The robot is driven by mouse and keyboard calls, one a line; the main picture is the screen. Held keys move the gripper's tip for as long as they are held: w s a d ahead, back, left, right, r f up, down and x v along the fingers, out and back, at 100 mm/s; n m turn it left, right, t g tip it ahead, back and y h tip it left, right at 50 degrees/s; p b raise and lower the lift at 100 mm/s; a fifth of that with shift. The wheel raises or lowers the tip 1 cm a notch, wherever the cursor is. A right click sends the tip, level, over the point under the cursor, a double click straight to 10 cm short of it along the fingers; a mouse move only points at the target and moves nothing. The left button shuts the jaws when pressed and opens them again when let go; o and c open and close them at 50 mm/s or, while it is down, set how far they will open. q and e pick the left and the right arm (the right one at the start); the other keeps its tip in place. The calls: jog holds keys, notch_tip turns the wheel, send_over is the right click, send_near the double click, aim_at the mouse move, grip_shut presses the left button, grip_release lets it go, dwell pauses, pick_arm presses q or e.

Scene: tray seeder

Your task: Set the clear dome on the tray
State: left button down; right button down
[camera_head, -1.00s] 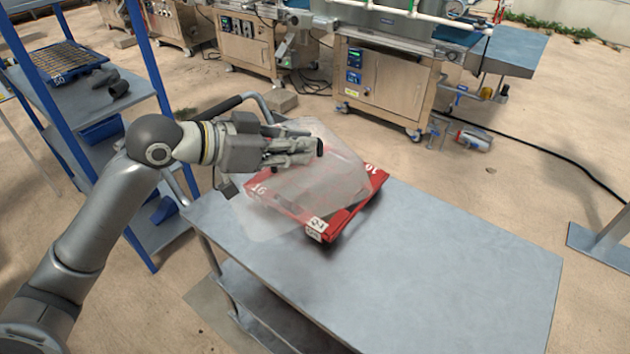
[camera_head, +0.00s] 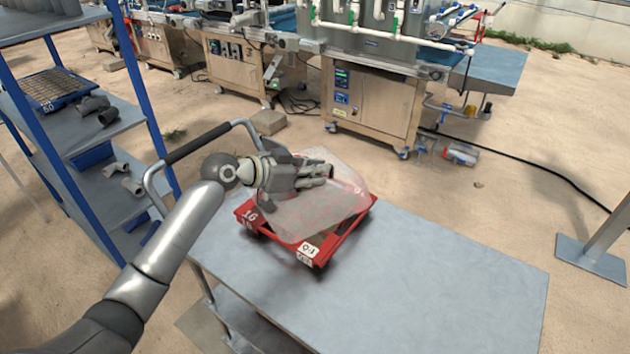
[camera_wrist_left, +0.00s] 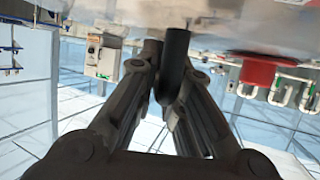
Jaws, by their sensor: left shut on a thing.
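The clear dome (camera_head: 318,212) is a see-through cover over the red tray (camera_head: 340,241) on the cart. My left gripper (camera_head: 328,171) is shut on the dome's upper part. The dome looks slightly tilted, and the tray's red front and left edges show around it. I cannot tell whether its rim touches the tray. In the left wrist view the closed fingers (camera_wrist_left: 172,48) reach up to a translucent surface, which looks like the dome (camera_wrist_left: 225,14). My right gripper is out of view.
The grey cart top (camera_head: 420,285) is clear to the right and in front of the tray. A push handle (camera_head: 190,150) rises at its left end. A blue shelf rack (camera_head: 140,80) stands at left, and a steel machine (camera_head: 370,100) stands behind.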

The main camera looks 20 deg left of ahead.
pick_arm(q)
notch_tip(320, 180, down, 2)
jog(key=shift+f+p, duration=0.2)
jog(key=shift+p, duration=0.25)
jog(key=shift+f, duration=0.4)
jog(key=c, duration=1.5)
grip_release()
jog(key=shift+c, duration=0.2)
jog(key=b+v, duration=0.2)
jog(key=v, duration=0.8)
jog(key=shift+s+a, duration=0.15)
jog(key=shift+a, duration=0.05)
jog(key=shift+v, duration=0.75)
jog(key=shift+r, duration=0.1)
